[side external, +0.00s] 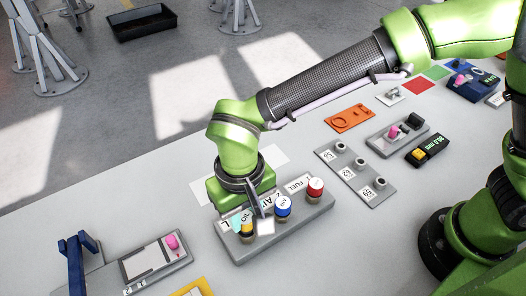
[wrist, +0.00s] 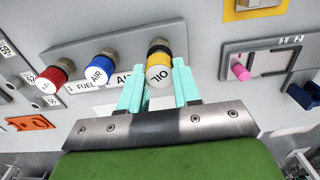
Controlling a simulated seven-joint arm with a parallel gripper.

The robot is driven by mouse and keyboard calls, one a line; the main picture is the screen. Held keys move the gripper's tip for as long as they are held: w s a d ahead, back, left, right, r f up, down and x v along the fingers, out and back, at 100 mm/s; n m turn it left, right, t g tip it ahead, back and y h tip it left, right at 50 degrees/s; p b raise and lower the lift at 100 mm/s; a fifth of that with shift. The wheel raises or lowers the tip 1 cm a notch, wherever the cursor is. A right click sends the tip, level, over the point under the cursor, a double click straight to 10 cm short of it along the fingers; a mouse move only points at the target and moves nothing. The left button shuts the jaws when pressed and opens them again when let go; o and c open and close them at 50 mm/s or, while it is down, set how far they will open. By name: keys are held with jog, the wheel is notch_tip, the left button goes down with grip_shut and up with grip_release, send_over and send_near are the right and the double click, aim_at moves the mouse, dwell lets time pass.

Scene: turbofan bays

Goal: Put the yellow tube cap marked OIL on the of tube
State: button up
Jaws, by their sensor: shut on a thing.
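The yellow cap with a white top marked OIL (wrist: 159,74) is between the teal fingers of my gripper (wrist: 158,84), which is shut on it. A blue cap marked AIR (wrist: 99,69) and a red cap (wrist: 54,75) sit on the other fittings.
The side view shows a grey panel with three posts (side external: 352,172), an orange plate (side external: 349,118) and a box with a pink knob (side external: 397,134) to the right. A panel with a pink knob (side external: 157,260) and a blue upright part (side external: 76,262) are at the left.

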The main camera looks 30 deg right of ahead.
jog(key=shift+f, duration=0.85)
jog(key=o, duration=1.5)
jog(key=shift+r, duration=3.5)
jog(key=s+d+r+m+t, duration=0.1)
jog(key=d+r+t, duration=0.1)
jog(key=d, duration=0.8)
jog(key=s+d+r+m+t+y, duration=0.1)
jog(key=d+r, duration=0.3)
jog(key=d, duration=0.7)
jog(key=s+d+r+m+t+y, duration=0.1)
jog(key=d+r+t, duration=0.3)
jog(key=d, duration=0.7)
jog(key=shift+m, duration=0.5)
